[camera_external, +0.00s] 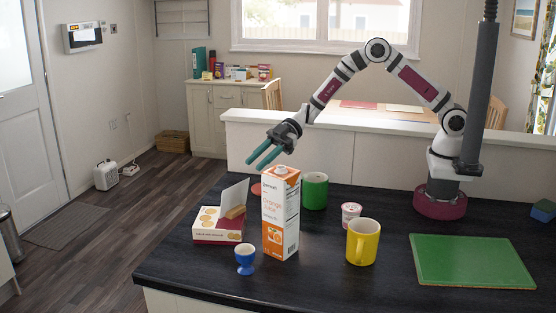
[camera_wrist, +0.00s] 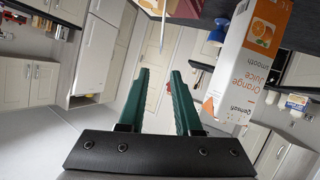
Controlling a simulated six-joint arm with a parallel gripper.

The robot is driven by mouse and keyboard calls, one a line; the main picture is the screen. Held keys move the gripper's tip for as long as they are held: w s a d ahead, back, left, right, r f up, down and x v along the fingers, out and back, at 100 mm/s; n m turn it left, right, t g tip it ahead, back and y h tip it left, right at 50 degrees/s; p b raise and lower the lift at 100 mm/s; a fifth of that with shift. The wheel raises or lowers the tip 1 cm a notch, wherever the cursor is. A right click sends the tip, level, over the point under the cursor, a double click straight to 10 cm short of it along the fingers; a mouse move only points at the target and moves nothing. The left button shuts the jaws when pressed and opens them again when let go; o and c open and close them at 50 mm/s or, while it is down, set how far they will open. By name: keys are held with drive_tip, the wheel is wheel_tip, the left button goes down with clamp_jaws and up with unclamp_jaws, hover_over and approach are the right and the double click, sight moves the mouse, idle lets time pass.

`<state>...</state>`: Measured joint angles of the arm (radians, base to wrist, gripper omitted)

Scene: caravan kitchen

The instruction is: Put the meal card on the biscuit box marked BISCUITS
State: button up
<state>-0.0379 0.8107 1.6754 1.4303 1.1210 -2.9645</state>
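My gripper (camera_external: 254,164) hangs above and behind the orange juice carton, its two green fingers spread. In the wrist view its fingers (camera_wrist: 160,72) stand apart with nothing between them. A low white and red biscuit box (camera_external: 210,237) with biscuit pictures sits left of the carton on the dark worktop. Its lettering is too small to read. A pale panel stands upright at its back, with a tan piece in front; I cannot tell whether the panel is lid or card. I cannot make out the meal card for certain.
The tall orange juice carton (camera_external: 280,215) stands beside the box; it also shows in the wrist view (camera_wrist: 250,60). Nearby are a blue egg cup (camera_external: 245,259), green mug (camera_external: 314,191), yellow mug (camera_external: 362,243) and small pot (camera_external: 351,214). A green board (camera_external: 472,260) lies right.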

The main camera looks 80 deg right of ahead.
drive_tip(key=s+d+r+m+g+h, duration=0.1)
drive_tip(key=s+r+m+g, duration=0.3)
drive_tip(key=s, duration=0.5)
drive_tip(key=s+d+r+m+g+h, duration=0.1)
drive_tip(key=s+d+r+m, duration=0.3)
drive_tip(key=s, duration=0.6)
drive_tip(key=s+d+f+m+h, duration=0.1)
drive_tip(key=s+d+m+h, duration=0.3)
drive_tip(key=s, duration=0.6)
drive_tip(key=s+d+f+m+g+h, duration=0.1)
drive_tip(key=s+d+m+h, duration=0.3)
drive_tip(key=s+d+m, duration=0.3)
drive_tip(key=s+m, duration=0.1)
drive_tip(key=s, duration=0.3)
drive_tip(key=shift+d+m, duration=0.4)
